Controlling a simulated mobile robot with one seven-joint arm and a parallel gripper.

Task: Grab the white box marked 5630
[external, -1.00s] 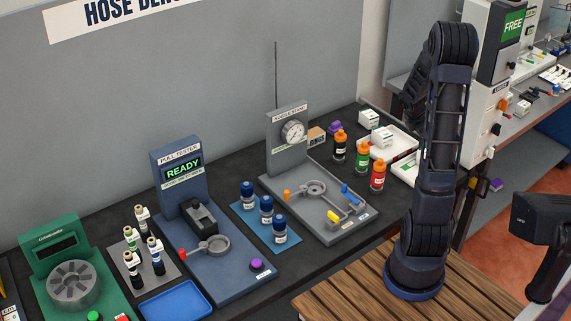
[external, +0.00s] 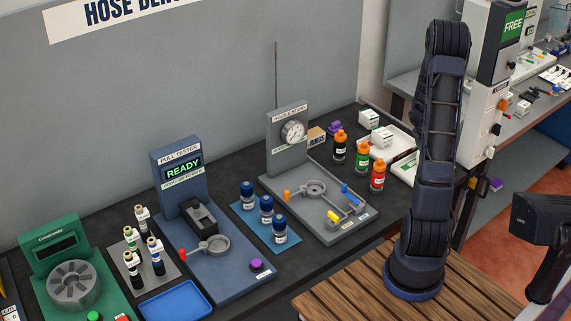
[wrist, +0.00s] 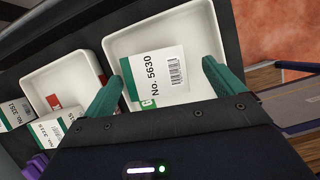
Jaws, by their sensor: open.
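The white box marked No. 5630 (wrist: 157,76) has a barcode and a green patch, and lies in a white tray (wrist: 203,18) in the wrist view. My gripper (wrist: 162,72) is open, with one green finger on each side of the box in the picture. I cannot tell whether the fingers touch it or how far above it they are. In the external view my arm hides the gripper, and the marked box cannot be made out there.
A second white tray (wrist: 48,62) with a red-marked item stands to the left. Two other labelled white boxes (wrist: 14,113) and (wrist: 58,124) sit near it, with a purple object (wrist: 33,166) below. Black, green and red-orange bottles (external: 362,157) stand left of the trays.

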